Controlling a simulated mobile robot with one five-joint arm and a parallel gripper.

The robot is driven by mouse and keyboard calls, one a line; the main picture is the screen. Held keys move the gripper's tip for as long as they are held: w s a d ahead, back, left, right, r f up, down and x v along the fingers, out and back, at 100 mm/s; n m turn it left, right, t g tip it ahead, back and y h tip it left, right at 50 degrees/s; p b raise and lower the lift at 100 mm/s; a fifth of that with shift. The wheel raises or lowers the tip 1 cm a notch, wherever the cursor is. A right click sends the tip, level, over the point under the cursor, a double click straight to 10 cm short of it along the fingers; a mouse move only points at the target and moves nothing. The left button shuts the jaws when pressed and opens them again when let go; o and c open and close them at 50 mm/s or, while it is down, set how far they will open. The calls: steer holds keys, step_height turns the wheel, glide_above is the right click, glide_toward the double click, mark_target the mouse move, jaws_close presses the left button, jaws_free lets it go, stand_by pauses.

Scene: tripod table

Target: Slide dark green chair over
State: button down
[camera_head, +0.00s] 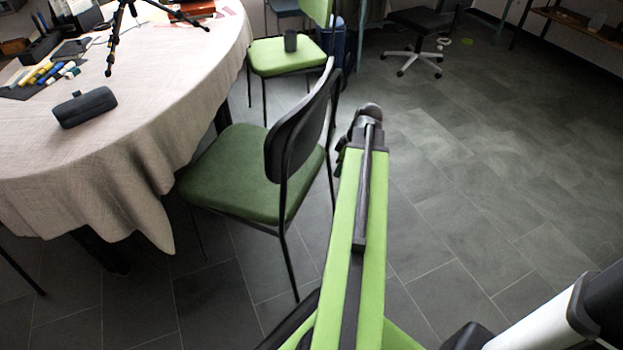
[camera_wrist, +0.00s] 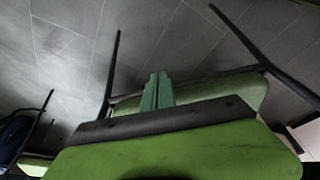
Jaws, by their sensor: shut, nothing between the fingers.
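The dark green chair (camera_head: 245,185) stands at the right side of the round table, its seat towards the table and its black backrest nearest my arm. In the head view, my gripper (camera_head: 368,115) is at the far end of my light green arm, just right of the backrest; its fingertips are hard to make out there. In the wrist view, my gripper's narrow green fingers (camera_wrist: 157,80) are together and empty. Behind them are a green seat (camera_wrist: 245,90) and black legs, seen upside down. I cannot tell whether the fingers touch the chair.
The table (camera_head: 120,150) wears a pale cloth and carries a tripod (camera_head: 117,25), a dark case (camera_head: 85,107) and markers. A bright green chair (camera_head: 270,58) with a dark cup (camera_head: 290,41) stands behind. A black swivel chair (camera_head: 425,22) is farther back. Tiled floor lies open on the right.

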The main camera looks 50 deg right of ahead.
steer(key=w+a+f+b, duration=0.2)
steer(key=w+f+b, duration=0.4)
steer(key=f+b, duration=0.3)
steer(key=shift+w+a+f, duration=0.25)
steer(key=shift+w+a, duration=0.1)
steer(key=shift+w, duration=0.05)
